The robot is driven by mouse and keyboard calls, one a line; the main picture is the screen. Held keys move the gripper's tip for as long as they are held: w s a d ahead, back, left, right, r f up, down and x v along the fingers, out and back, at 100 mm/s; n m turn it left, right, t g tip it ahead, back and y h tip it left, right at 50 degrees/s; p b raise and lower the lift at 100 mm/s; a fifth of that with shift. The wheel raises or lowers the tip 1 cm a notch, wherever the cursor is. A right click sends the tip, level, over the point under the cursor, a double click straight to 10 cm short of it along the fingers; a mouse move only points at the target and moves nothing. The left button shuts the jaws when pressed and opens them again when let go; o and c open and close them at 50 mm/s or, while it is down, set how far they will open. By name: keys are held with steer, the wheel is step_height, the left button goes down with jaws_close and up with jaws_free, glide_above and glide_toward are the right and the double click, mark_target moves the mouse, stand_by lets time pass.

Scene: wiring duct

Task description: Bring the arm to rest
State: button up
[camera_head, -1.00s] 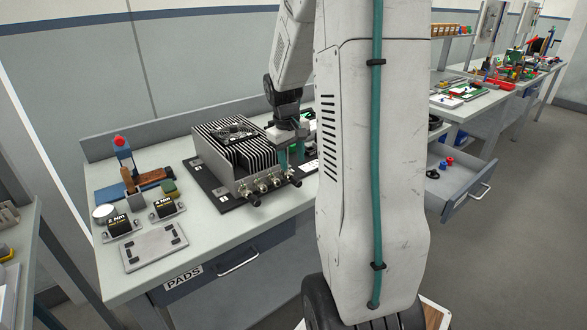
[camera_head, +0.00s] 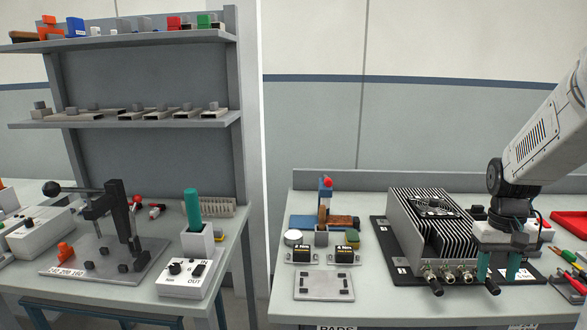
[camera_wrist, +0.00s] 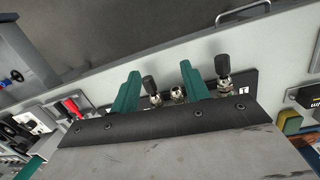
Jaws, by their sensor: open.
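My gripper (camera_head: 497,264) is at the right in the head view, with its two teal fingers apart and pointing down. It is beside the right side of the finned grey box (camera_head: 405,225), near the front connectors (camera_head: 447,275). In the wrist view my open gripper (camera_wrist: 166,92) shows its two teal fingers, with nothing held between them. Black-capped connectors (camera_wrist: 223,68) show close to the fingers there. I cannot tell whether the fingers touch anything. My arm comes in from the right edge in the head view.
The bench (camera_head: 283,285) also holds a metal plate (camera_head: 324,285), two black-faced blocks and a blue-and-brown fixture (camera_head: 326,215). Red and green items lie at the right edge. A left bench carries a black lever press (camera_head: 112,225) and a teal-handled tool (camera_head: 193,213). Shelves stand above it.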

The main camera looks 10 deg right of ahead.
steer(key=s+a+r+n+t, duration=0.1)
steer(key=s+a+r, duration=0.2)
steer(key=a, duration=0.5)
steer(key=s+a+r+n+t, duration=0.1)
steer(key=s+a+r, duration=0.3)
steer(key=a, duration=0.5)
steer(key=s+a+r+n+t, duration=0.1)
steer(key=s+a+r+n, duration=0.1)
steer(key=s+a, duration=0.5)
steer(key=shift+a+r, duration=0.7)
steer(key=shift+a, duration=0.2)
